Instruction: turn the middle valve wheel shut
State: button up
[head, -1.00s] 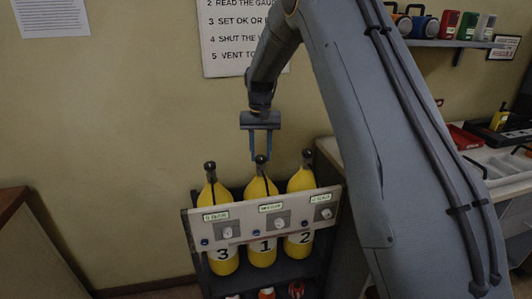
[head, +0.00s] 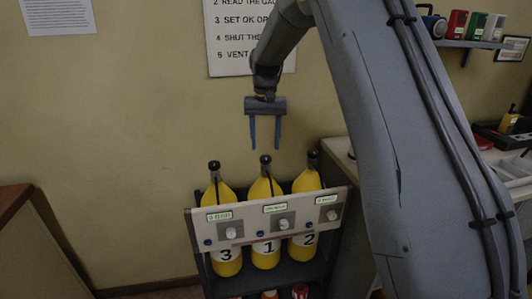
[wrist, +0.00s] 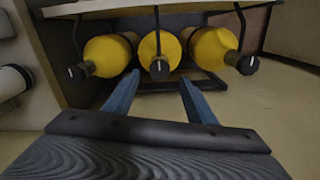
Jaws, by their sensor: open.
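Three yellow cylinders stand in a dark rack. The middle cylinder (head: 264,190), marked 1, has a small dark valve wheel (head: 265,159) on its neck. In the wrist view this middle wheel (wrist: 159,69) shows between my two blue fingers. My gripper (head: 265,148) is open and empty, pointing down just above the middle wheel, with a finger to either side. It also shows in the wrist view (wrist: 159,80). The fingers look clear of the wheel. I cannot tell from the wheel how far it is turned.
Left (head: 213,166) and right (head: 313,155) valve wheels flank the middle one. A pale panel (head: 250,235) with knobs and labels crosses the cylinders' front. A wall sign (head: 235,65) hangs behind my arm. A worktop with trays stands at the right. Space left of the rack is open.

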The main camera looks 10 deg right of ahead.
aim_at(265, 157)
jog(key=shift+r+b, duration=0.35)
jog(key=shift+r, duration=1.3)
jog(key=s+f, duration=0.3)
jog(key=s, duration=0.8)
jog(key=s+d+f+n, duration=0.1)
jog(key=s+f, duration=0.2)
jog(key=s, duration=0.9)
jog(key=s+f+n+t, duration=0.1)
jog(key=s+f, duration=0.2)
jog(key=s, duration=0.8)
jog(key=shift+s+d+f, duration=0.15)
jog(key=shift+d+f, duration=0.25)
